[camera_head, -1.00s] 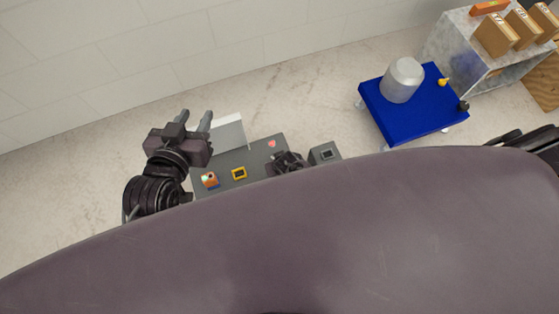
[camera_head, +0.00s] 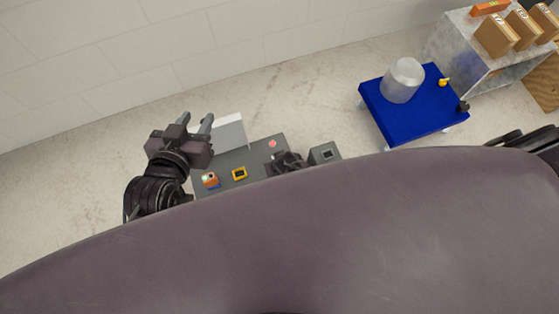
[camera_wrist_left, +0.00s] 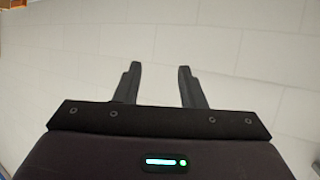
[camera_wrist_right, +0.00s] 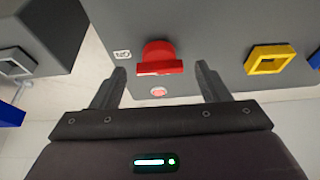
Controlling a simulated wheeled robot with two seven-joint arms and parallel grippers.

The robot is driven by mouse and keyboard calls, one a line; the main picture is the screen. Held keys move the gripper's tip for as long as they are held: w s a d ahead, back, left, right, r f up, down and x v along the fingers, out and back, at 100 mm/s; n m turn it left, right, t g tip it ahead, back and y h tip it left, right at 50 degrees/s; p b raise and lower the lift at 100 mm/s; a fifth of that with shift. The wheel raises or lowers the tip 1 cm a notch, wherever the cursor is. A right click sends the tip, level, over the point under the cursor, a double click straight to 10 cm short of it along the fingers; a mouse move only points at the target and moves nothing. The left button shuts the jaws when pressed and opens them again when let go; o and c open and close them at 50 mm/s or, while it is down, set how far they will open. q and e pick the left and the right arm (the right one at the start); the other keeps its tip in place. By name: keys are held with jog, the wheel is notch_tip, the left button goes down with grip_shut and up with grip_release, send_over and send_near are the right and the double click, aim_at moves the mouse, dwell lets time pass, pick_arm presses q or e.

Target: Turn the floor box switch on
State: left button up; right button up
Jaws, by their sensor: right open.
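The dark grey box (camera_head: 258,155) stands on the floor, partly hidden by my body in the head view. In the right wrist view, a red switch-like part (camera_wrist_right: 158,58) sticks out of the grey panel, beside a small white label (camera_wrist_right: 122,54). My right gripper (camera_wrist_right: 159,68) is open around the line of this red part, with a finger to each side and no clear contact. In the head view my right gripper (camera_head: 287,160) is over the box, largely hidden. My left gripper (camera_head: 196,118) is open and empty, left of the box; its fingers also show apart in the left wrist view (camera_wrist_left: 160,68).
The panel also carries a pink round mark (camera_head: 272,143), a yellow square frame (camera_head: 239,173) and an orange-blue part (camera_head: 210,180). A smaller grey box (camera_head: 325,152) stands to the right. A blue cart (camera_head: 425,112) with a grey canister (camera_head: 402,80) is farther right.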

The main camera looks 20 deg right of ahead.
jog(key=shift+r, duration=0.1)
jog(key=p+v, duration=0.1)
jog(key=v, duration=0.1)
jog(key=shift+s+r+p, duration=0.15)
jog(key=shift+r+p, duration=0.15)
jog(key=shift+p, duration=0.1)
pick_arm(q)
jog(key=s+a+f+g+y+p, duration=0.2)
jog(key=s+a+f+g+y, duration=0.2)
jog(key=s+f+g, duration=0.4)
jog(key=shift+s+a+f+p, duration=0.4)
jog(key=shift+s+a+f, duration=0.35)
jog(key=shift+s, duration=0.25)
pick_arm(e)
jog(key=v, duration=0.5)
